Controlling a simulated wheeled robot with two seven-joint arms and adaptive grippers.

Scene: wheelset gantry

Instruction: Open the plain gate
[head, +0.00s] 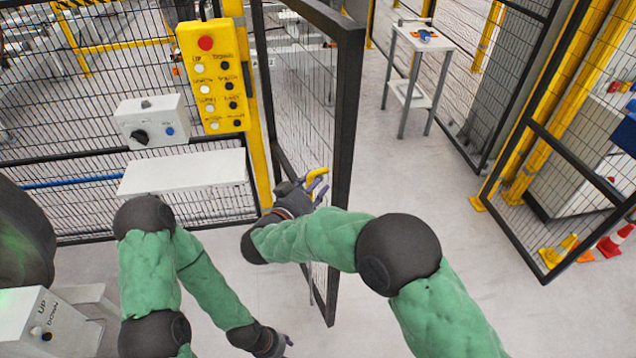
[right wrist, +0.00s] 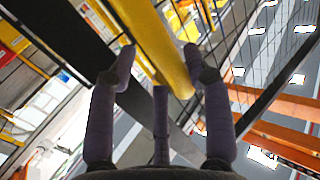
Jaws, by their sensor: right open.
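The plain gate (head: 345,120) is a dark-framed mesh panel beside the yellow post in the head view. It stands at an angle to the fence. A yellow handle (head: 318,175) sits on it at mid height. My right gripper (head: 310,188) is at this handle. In the right wrist view a yellow bar (right wrist: 160,40) runs between the spread fingers of my open right gripper (right wrist: 160,58); I cannot tell whether they touch it. My left gripper (head: 283,345) hangs low over the floor, away from the gate, and its finger state is unclear.
A yellow button panel (head: 215,80) and a grey switch box (head: 152,122) are on the fence at left, above a white shelf (head: 183,172). A small white table (head: 420,40) stands beyond the gate. Cones (head: 558,250) stand at right. The floor between is clear.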

